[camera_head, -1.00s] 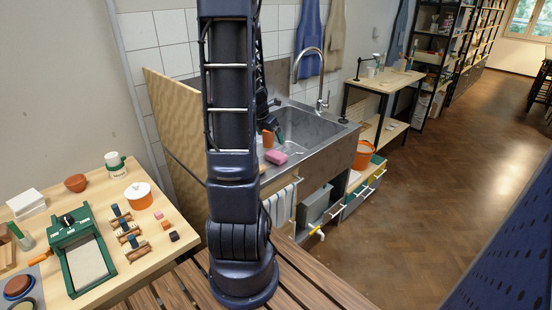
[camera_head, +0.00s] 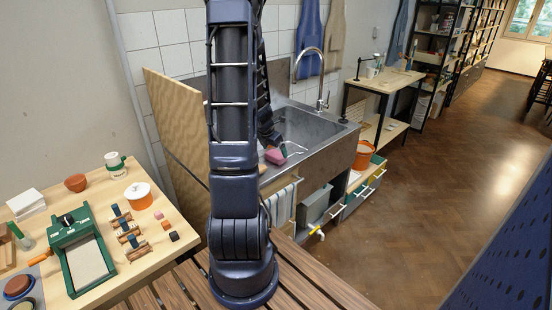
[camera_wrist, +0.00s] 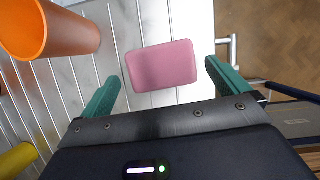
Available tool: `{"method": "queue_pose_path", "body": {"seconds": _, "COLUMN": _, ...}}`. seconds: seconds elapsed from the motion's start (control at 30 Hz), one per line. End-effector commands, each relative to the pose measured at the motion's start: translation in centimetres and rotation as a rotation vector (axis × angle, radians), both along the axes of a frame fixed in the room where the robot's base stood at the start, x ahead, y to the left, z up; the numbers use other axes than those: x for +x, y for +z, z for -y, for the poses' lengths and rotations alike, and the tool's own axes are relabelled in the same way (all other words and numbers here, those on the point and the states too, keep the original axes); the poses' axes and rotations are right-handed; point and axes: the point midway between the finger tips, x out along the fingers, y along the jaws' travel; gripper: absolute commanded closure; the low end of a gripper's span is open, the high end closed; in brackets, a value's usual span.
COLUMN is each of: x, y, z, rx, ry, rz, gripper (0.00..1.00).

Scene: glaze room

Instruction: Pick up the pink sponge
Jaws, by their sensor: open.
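The pink sponge (camera_head: 274,156) lies on the metal drainboard (camera_head: 300,158) beside the sink basin. In the wrist view the sponge (camera_wrist: 161,65) is a rounded pink block lying flat, beyond and between the two green fingers. My gripper (camera_wrist: 167,80) is open, one finger on each side of the sponge with gaps on both sides, and nothing is held. In the head view my gripper (camera_head: 276,148) is small beside the sponge and partly covers it; the height left above it is hard to tell.
A yellow item (camera_wrist: 16,160) is at the lower left. A metal rail (camera_wrist: 228,52) runs along the right edge. The sink basin (camera_head: 308,128) and faucet (camera_head: 322,85) are nearby.

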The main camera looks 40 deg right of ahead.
Motion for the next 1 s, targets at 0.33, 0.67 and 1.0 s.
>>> {"method": "queue_pose_path", "body": {"seconds": 0.33, "x": 0.0, "y": -3.2, "z": 1.2, "rx": 0.001, "ry": 0.001, "rz": 0.0, "gripper": 0.0}}
{"method": "queue_pose_path", "body": {"seconds": 0.67, "x": 0.0, "y": -3.4, "z": 1.4, "rx": 0.0, "ry": 0.0, "rz": 0.0, "gripper": 0.02}}
{"method": "queue_pose_path", "body": {"seconds": 1.0, "x": 0.0, "y": -3.4, "z": 1.3, "rx": 0.0, "ry": 0.0, "rz": 0.0, "gripper": 0.36}}
